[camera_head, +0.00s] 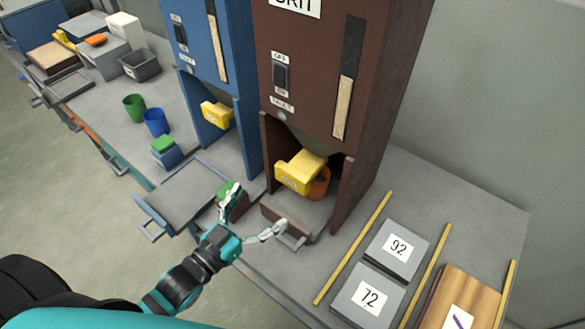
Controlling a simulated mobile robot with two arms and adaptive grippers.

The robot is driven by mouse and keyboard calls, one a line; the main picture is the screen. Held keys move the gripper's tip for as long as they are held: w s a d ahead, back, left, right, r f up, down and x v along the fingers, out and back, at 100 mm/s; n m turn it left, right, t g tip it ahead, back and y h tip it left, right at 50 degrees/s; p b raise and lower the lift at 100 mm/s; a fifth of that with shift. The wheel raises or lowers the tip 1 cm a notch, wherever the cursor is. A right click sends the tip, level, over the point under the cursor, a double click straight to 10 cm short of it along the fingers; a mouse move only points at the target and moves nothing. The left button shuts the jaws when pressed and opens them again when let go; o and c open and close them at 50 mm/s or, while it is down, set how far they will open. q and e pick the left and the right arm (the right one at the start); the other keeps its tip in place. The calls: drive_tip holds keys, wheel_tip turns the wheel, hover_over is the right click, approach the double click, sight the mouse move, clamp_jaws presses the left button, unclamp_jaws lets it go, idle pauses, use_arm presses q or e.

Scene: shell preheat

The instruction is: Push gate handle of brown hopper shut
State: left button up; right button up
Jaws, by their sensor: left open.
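The brown hopper (325,80) stands at the back centre, with a label ending in "RIT" and an OFF switch. Its yellow gate handle (299,172) sticks out toward me below the chute. An orange cup (319,184) stands under the chute, partly hidden by the handle. My left gripper (250,209) is open and empty, in front of the hopper and below and left of the handle, apart from it. My right gripper is not in view.
A blue hopper (200,60) with its own yellow handle (217,114) stands to the left. A grey tray (190,192) lies left of my gripper. Grey plates marked 92 (412,262) and 72 (350,312) lie to the right between yellow strips. Green (134,107) and blue cups (156,122) stand at left.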

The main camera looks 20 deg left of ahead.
sight(289, 176)
use_arm(q)
drive_tip(key=p+x, duration=0.2)
drive_tip(key=x, duration=0.9)
drive_tip(key=shift+w, duration=0.3)
drive_tip(key=shift+w+d+f, duration=0.1)
drive_tip(key=shift+w+d, duration=0.1)
drive_tip(key=shift+w, duration=0.25)
drive_tip(key=c, duration=1.5)
